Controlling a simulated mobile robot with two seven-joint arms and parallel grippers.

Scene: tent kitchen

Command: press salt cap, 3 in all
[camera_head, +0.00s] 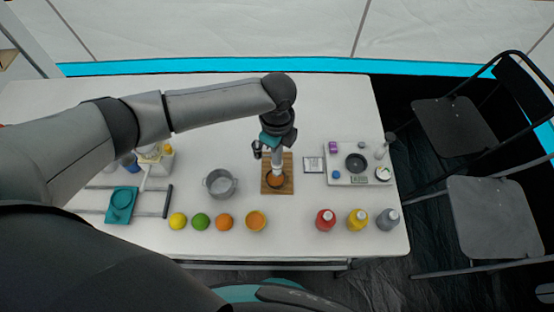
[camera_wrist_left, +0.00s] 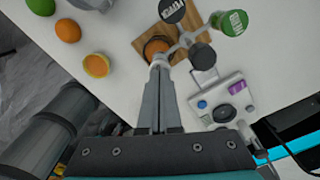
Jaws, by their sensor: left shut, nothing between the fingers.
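My left gripper (camera_head: 277,170) points straight down over the wooden board (camera_head: 288,186). Its fingers are shut and empty in the left wrist view (camera_wrist_left: 160,66). The tips meet or cover a small pale knob or cap beside a round orange-filled bowl (camera_wrist_left: 155,46); I cannot tell whether they touch. A grey branching holder beside the tips carries a black labelled cap (camera_wrist_left: 172,10), a green labelled cap (camera_wrist_left: 232,22) and a dark grey cap (camera_wrist_left: 203,55). I cannot read which is salt; the gripper hides part of the holder. My right gripper is not in view.
A grey pot (camera_head: 220,184) stands left of the board. Fruit and an orange cup (camera_head: 256,221) line the front. Red (camera_head: 325,219), yellow (camera_head: 357,219) and grey (camera_head: 388,219) bottles stand front right. A white panel (camera_head: 338,178) with knobs lies right.

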